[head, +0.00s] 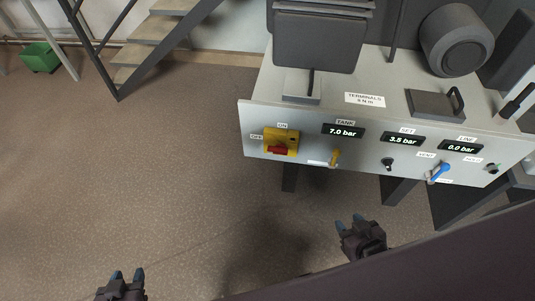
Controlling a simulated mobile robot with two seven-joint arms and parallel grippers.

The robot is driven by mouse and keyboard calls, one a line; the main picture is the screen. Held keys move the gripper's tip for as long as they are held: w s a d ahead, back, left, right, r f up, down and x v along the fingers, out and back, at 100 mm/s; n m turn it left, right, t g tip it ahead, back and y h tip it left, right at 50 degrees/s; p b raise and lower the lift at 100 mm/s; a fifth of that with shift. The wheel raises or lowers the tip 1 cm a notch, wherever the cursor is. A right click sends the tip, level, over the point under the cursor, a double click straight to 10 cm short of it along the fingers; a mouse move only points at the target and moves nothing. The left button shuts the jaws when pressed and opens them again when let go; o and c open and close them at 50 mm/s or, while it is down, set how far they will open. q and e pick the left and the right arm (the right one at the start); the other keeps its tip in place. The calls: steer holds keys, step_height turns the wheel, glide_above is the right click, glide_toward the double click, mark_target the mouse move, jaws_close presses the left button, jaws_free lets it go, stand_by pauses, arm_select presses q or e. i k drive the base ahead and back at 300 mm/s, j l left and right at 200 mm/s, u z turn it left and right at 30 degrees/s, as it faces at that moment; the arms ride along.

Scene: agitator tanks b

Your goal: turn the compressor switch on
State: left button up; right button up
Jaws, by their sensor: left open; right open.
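The compressor switch is a yellow plate (292,137) with a red handle (278,150), on the left of the grey panel front (350,170). It has an ON label above it and an OFF label at its left. The red handle lies roughly level, toward the lower left of the plate. My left gripper (127,274) is open and empty at the bottom left, well away from the panel. My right gripper (356,224) is open and empty below the panel, to the lower right of the switch. Neither gripper touches anything.
Stairs (150,45) and a green bin (40,57) stand at the back left. The left floor is clear.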

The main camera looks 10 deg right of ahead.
mark_target(279, 148)
steer(key=j+z, duration=0.15)
steer(key=j, duration=0.8)
steer(key=k+j+z, duration=0.2)
steer(key=j, duration=0.75)
steer(key=i, duration=0.1)
